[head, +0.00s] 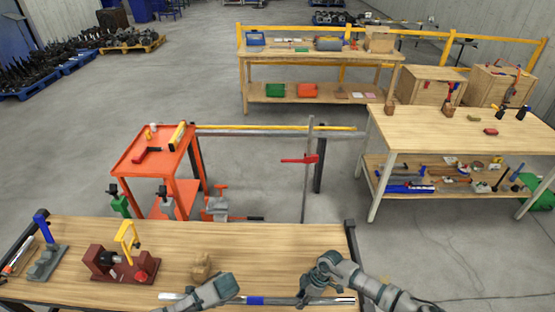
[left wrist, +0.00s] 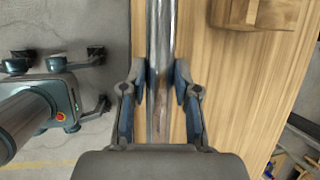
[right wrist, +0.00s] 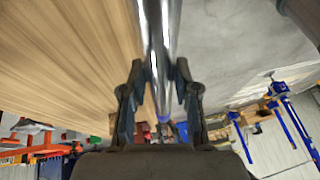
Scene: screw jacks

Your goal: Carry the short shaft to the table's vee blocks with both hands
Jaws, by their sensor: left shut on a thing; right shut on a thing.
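The short shaft (head: 283,300) is a bright metal bar with a blue band, lying crosswise along the near bench's front in the head view. My left gripper (left wrist: 160,82) is shut on the shaft (left wrist: 161,30); in the head view it is partly hidden by its own arm, left of the blue band. My right gripper (right wrist: 160,82) is shut on the shaft (right wrist: 158,35) near its right end. I cannot tell how high the shaft is above the bench. Two small brown blocks, likely the vee blocks, stand on the right table: one left (head: 389,108), one right (head: 448,112).
The near bench (head: 300,245) carries a wooden block (head: 201,267), a dark red fixture (head: 120,266) and a blue-handled tool (head: 44,250). An orange cart (head: 128,160) and a rail with an upright post (head: 308,150) stand beyond. Open floor lies before the right table (head: 420,140).

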